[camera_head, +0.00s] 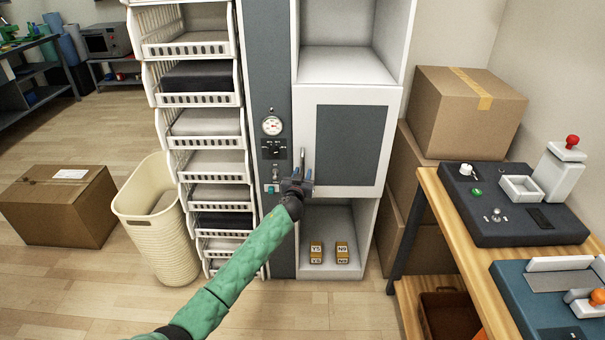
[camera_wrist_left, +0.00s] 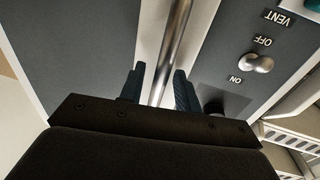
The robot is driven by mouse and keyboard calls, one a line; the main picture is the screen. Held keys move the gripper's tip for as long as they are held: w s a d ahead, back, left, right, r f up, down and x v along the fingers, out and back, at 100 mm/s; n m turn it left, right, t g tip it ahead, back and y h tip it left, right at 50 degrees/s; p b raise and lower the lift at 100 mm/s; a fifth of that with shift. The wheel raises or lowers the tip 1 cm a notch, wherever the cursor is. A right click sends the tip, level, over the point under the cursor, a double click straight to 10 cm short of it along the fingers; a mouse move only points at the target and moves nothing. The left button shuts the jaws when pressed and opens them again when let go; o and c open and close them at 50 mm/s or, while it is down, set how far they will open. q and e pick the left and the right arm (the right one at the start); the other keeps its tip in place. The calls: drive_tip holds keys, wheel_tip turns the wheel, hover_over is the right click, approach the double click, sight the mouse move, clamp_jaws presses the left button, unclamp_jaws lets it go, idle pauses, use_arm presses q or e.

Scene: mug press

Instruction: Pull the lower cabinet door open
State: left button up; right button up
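The cabinet door (camera_head: 352,145) has a white frame and a grey panel and looks closed in the head view. Its vertical metal handle (camera_head: 303,160) is at the door's left edge. My left gripper (camera_head: 298,178) is at the handle's lower part. In the left wrist view the handle bar (camera_wrist_left: 173,48) runs between the two fingers of my left gripper (camera_wrist_left: 160,88). A gap shows on both sides of the bar, so the gripper looks open around it. My right gripper is not in view.
A grey panel with a gauge (camera_head: 272,125) and switches is left of the door. Below the door, an open shelf holds two small yellow boxes (camera_head: 342,253). A bench (camera_head: 431,190) and cardboard boxes (camera_head: 465,110) stand to the right; white bins (camera_head: 205,125) stand left.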

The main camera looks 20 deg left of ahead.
use_arm(q)
drive_tip(key=shift+w, duration=0.2)
clamp_jaws()
